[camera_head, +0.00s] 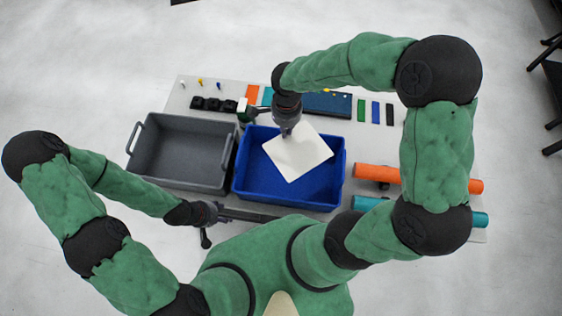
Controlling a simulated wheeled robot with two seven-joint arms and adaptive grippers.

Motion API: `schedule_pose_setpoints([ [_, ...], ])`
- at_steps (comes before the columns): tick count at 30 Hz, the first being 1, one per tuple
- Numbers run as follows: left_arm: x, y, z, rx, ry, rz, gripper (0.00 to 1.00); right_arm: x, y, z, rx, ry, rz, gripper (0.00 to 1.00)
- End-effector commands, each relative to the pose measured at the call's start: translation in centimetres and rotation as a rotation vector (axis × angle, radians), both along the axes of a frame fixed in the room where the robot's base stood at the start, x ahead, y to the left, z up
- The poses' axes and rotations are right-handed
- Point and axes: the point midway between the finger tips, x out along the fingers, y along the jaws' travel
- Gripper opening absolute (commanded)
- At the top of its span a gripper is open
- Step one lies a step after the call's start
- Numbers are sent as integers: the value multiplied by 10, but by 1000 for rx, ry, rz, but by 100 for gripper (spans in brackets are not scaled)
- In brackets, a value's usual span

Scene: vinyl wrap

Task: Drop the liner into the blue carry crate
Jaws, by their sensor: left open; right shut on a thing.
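The liner (300,157) is a white, roughly square sheet. My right gripper (288,131) is shut on its upper edge and holds it over the blue carry crate (255,190). The sheet looks tilted, and it covers part of the crate's inside; I cannot tell whether it touches the crate floor. The visible crate floor looks bare. My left gripper (207,238) is low at the front edge of the table, below the grey crate and left of the blue one. It is open and appears empty; its fingers are small in view.
A grey crate (180,152) stands left of the blue one. Orange (375,173) and teal (365,203) rolls lie at the right. Several black blocks (212,104), small coloured pieces and colour swatches (375,111) line the back.

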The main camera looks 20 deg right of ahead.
Motion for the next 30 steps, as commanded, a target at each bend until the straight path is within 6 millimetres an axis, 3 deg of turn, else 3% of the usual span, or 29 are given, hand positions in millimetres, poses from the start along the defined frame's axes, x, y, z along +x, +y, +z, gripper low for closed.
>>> schedule_pose_setpoints([
  [16,0,0,-32,0,0,0,55,0,0,-52,0,1,-1,0],
  [28,0,0,-35,0,0,0,55,0,0,-58,0,0,0,0],
  [29,0,0,-35,0,0,0,55,0,0,-58,0,0,0,19],
  [30,0,0,-35,0,0,0,55,0,0,-58,0,0,0,30],
])
